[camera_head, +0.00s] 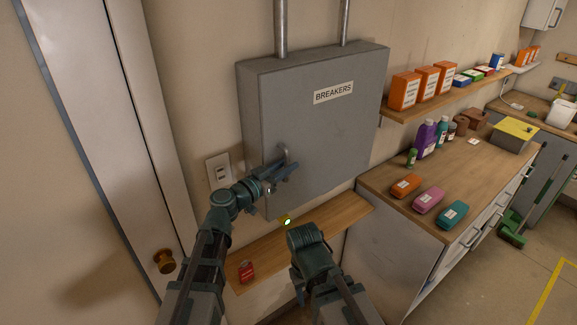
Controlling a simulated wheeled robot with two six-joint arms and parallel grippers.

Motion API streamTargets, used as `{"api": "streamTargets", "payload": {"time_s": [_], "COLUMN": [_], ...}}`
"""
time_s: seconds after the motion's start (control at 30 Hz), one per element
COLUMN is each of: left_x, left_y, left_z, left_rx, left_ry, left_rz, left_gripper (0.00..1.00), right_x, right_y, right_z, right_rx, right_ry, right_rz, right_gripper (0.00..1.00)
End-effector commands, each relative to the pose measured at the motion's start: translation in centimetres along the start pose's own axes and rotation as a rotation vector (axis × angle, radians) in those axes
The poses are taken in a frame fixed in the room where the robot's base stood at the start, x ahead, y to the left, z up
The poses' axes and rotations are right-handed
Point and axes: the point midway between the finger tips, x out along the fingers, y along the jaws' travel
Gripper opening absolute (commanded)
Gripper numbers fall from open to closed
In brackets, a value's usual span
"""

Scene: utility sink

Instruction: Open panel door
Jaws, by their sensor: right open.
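The grey breaker panel (330,130) is mounted on the wall, with a "BREAKERS" label (333,92) on its front door. The door looks closed, flush with the box. A handle (284,153) sits at the door's lower left. My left gripper (285,172) is at this handle, its fingers overlapping the handle's lower part. Whether the fingers are closed on it cannot be told. My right gripper (308,236) is lower, in front of the wooden shelf below the panel. It is open, its fingertips mostly hidden, and holds nothing that I can see.
A wooden shelf (340,216) runs under the panel, with a red can (246,271) at its left end. A counter (475,176) with bottles and coloured packages stands right. Orange boxes (405,91) sit on an upper shelf beside the panel. A door with a brass knob (164,261) is left.

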Motion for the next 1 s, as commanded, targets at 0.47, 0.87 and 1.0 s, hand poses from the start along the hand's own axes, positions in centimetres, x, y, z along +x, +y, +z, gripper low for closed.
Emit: {"api": "streamTargets", "payload": {"time_s": [0.47, 0.87, 1.0], "left_x": [-0.01, -0.02, -0.02], "left_y": [0.01, 0.00, 0.00], "left_z": [0.00, 0.00, 0.00], "left_rx": [0.000, 0.000, 0.000], "left_ry": [0.000, 0.000, 0.000], "left_rz": [0.000, 0.000, 0.000], "left_gripper": [0.00, 0.00, 0.00], "right_x": [0.00, 0.00, 0.00], "right_y": [0.00, 0.00, 0.00], "right_z": [0.00, 0.00, 0.00], "right_rx": [0.000, 0.000, 0.000], "right_ry": [0.000, 0.000, 0.000], "right_rz": [0.000, 0.000, 0.000], "right_gripper": [0.50, 0.50, 0.50]}}
